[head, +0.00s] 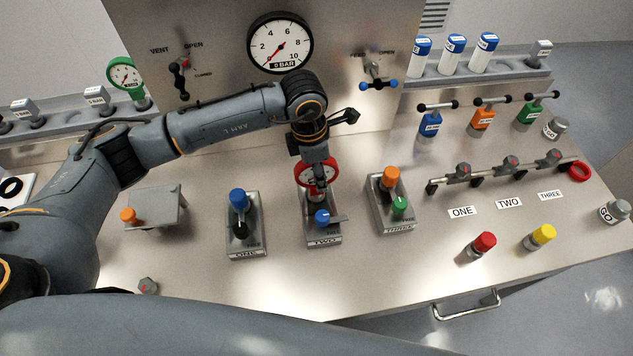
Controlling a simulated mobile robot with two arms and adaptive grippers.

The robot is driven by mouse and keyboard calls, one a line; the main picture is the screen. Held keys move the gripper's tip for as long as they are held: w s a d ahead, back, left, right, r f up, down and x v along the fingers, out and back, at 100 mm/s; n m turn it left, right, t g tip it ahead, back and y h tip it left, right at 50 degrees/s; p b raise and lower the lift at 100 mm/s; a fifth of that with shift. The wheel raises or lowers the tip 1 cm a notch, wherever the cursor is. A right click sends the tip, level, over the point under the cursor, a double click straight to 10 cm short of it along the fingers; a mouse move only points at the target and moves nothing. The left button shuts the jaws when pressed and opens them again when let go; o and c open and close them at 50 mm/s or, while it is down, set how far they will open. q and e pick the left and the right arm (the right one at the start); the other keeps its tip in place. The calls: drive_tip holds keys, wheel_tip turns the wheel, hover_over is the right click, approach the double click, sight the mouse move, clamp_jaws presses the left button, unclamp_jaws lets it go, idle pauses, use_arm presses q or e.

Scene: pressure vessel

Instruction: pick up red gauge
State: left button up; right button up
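The red gauge (302,178) stands upright around station TWO on the steel bench, with a red rim and a white dial. My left arm reaches in from the left, and its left gripper (317,170) points down right at the gauge. The gripper covers part of the dial, and its fingertips are hard to make out. I cannot tell whether it is open or shut on the gauge. My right gripper is out of view.
Blocks ONE (245,243), TWO (323,235) and THREE (390,215) stand close together, with coloured knobs. A green gauge (124,75) is at the back left. Red (482,246) and yellow (540,237) capped parts stand at the right. The front centre is bare.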

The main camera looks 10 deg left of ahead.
use_arm(q)
clamp_jaws()
drive_tip(key=shift+w+r, duration=0.1)
drive_tip(key=shift+r, duration=0.05)
idle(0.4)
